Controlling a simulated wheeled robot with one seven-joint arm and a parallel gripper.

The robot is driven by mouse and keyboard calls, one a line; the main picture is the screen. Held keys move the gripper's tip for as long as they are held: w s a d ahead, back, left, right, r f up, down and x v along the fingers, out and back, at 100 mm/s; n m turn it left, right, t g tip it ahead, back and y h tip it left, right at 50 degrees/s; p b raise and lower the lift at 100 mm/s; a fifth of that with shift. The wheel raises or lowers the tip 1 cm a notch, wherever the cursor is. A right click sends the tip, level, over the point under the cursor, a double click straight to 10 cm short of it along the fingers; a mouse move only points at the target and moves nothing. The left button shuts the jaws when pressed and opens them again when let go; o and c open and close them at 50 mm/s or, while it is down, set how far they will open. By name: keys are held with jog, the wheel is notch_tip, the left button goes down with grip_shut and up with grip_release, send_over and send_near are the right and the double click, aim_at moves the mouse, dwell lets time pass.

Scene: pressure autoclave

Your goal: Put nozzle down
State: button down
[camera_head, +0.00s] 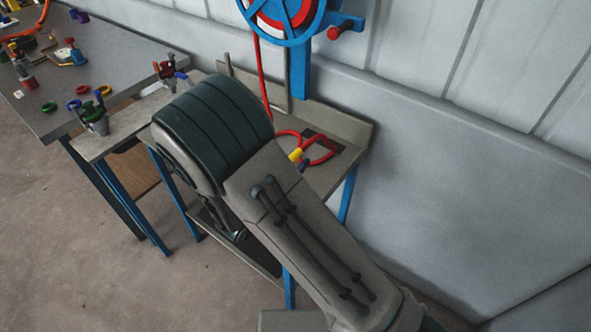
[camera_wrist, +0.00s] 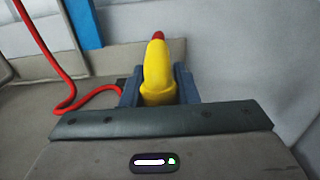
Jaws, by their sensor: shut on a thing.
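The nozzle is yellow with a red tip and stands in the middle of the wrist view (camera_wrist: 158,68). My gripper (camera_wrist: 158,85) is shut on it, one blue-grey finger on each side. In the head view the yellow nozzle (camera_head: 295,155) shows just past my arm, over or at the small grey table (camera_head: 345,127); whether it touches the surface I cannot tell. A red hose (camera_head: 267,90) hangs down from the blue reel (camera_head: 285,18) and loops by the nozzle. My arm hides most of my gripper there.
A pale wall (camera_head: 450,160) rises behind the table, which has a raised back edge. On the left, a workbench (camera_head: 115,55) holds several coloured fittings, and a lower surface (camera_head: 128,122) holds more small parts. Open floor (camera_head: 70,240) lies in front.

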jog(key=shift+f, duration=1.45)
jog(key=shift+f, duration=0.2)
jog(key=c, duration=1.1)
grip_release()
jog(key=shift+r, duration=0.2)
